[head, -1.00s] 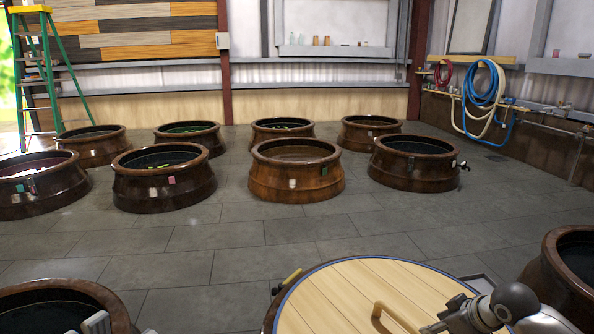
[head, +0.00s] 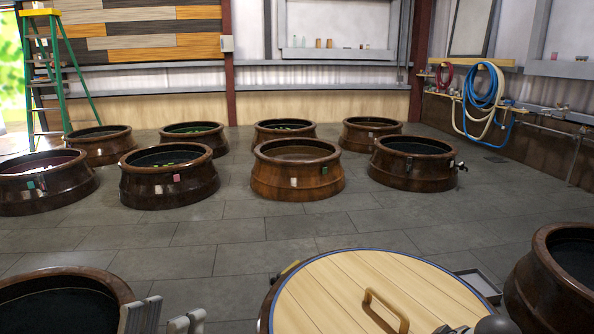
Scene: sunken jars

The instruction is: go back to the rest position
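My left gripper (head: 164,318) is at the bottom edge, beside the right rim of the near-left jar (head: 118,285). Its two pale grey fingers stand apart with nothing seen between them, and its base is cut off by the frame. My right arm shows only as a dark rounded part and a small grey piece at the bottom edge, just right of the lid's handle (head: 386,309). Whether its fingers are open or shut does not show. The round pale wooden lid (head: 330,285) lies flat on a jar at the bottom centre.
Several brown sunken jars stand in rows ahead, including an orange-brown one (head: 297,174). Another open jar (head: 545,290) is at the right. A grey tray (head: 487,284) lies beside the lid. A green ladder (head: 67,75) stands far left. The grey floor (head: 240,235) between is clear.

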